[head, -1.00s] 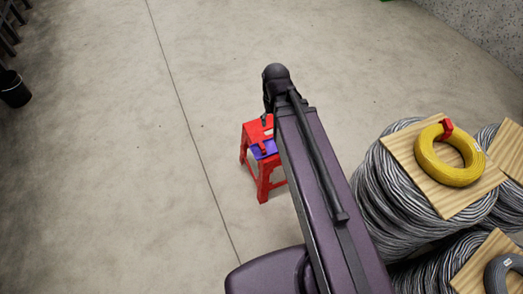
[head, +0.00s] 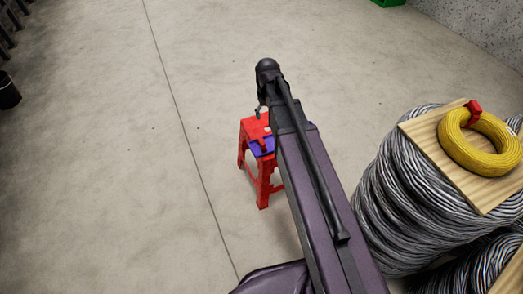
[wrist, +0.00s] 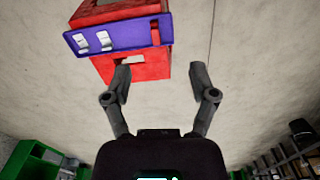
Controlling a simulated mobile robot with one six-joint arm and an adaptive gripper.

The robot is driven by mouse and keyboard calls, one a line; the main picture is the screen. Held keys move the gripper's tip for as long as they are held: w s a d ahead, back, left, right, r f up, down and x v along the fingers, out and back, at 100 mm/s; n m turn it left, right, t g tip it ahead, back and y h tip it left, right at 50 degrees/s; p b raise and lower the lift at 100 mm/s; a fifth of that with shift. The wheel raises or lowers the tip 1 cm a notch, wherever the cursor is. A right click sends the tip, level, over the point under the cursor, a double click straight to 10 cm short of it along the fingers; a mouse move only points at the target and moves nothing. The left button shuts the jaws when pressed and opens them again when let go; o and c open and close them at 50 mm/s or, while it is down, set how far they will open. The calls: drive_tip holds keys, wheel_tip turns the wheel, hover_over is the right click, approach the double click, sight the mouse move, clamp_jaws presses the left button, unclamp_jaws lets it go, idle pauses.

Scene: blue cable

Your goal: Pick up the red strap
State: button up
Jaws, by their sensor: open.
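A small red piece (wrist: 155,32) lies on the right end of a purple tray (wrist: 125,33), which sits on a red stool (wrist: 150,66). Another red, strap-like piece (head: 473,112) sits on the yellow cable coil (head: 480,142) at the right of the head view. I cannot tell for certain which is the strap. My gripper (wrist: 158,78) is open and empty, its two fingers wide apart. In the wrist view the tray lies beyond the fingertips, mostly to the upper left. In the head view my arm partly covers the stool (head: 262,192).
Two white items (wrist: 93,41) lie on the tray's left part. Large grey cable reels (head: 400,205) with a wooden board (head: 425,130) stand to the right of my arm. A black bucket (head: 8,92) stands far left. Floor around the stool is clear.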

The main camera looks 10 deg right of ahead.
drive_tip(key=n+b, duration=0.1)
drive_tip(key=b, duration=1.5)
hover_over(262, 141)
wheel_tip(262, 141, down, 18)
drive_tip(key=shift+w+r, duration=0.2)
drive_tip(key=shift+w, duration=0.05)
drive_tip(key=shift+f, duration=0.15)
wheel_tip(262, 141, down, 8)
drive_tip(key=b, duration=0.8)
drive_tip(key=shift+f+b, duration=0.1)
drive_tip(key=shift+b, duration=0.3)
drive_tip(key=shift+f, duration=0.1)
drive_tip(key=shift+s+f+b, duration=0.15)
drive_tip(key=shift+f+b, duration=1.15)
drive_tip(key=shift+s+f+b, duration=0.1)
drive_tip(key=shift+f+b, duration=1.15)
drive_tip(key=shift+b, duration=0.05)
drive_tip(key=c, duration=0.9)
